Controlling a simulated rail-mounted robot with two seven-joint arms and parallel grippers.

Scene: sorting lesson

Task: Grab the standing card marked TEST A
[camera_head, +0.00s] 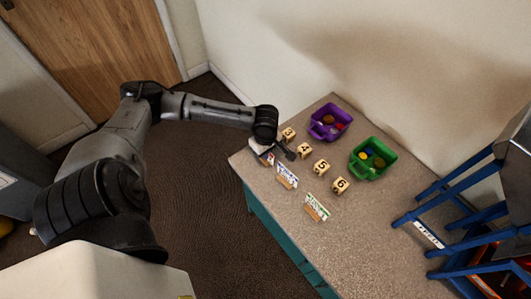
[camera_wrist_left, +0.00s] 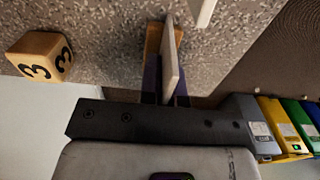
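Three small standing cards in wooden holders line the table's front: one with red (camera_head: 268,158), a blue-marked one (camera_head: 287,176) and a green-marked one (camera_head: 317,207). I cannot read their lettering. My left gripper (camera_head: 288,153) is low over the table beside the red-marked card. In the left wrist view a pale card (camera_wrist_left: 169,55), seen edge-on in its wooden holder, stands between the two dark fingers (camera_wrist_left: 166,88). The fingers are close around it; whether they press on it is unclear. Its printed face is hidden. My right gripper is out of view.
Numbered wooden cubes stand in a row behind the cards; the 3 cube (camera_wrist_left: 38,57) is near the left gripper. A purple bin (camera_head: 329,122) and a green bin (camera_head: 373,158) are at the back. Blue chair frames (camera_head: 450,190) stand at right. The table's near right surface is clear.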

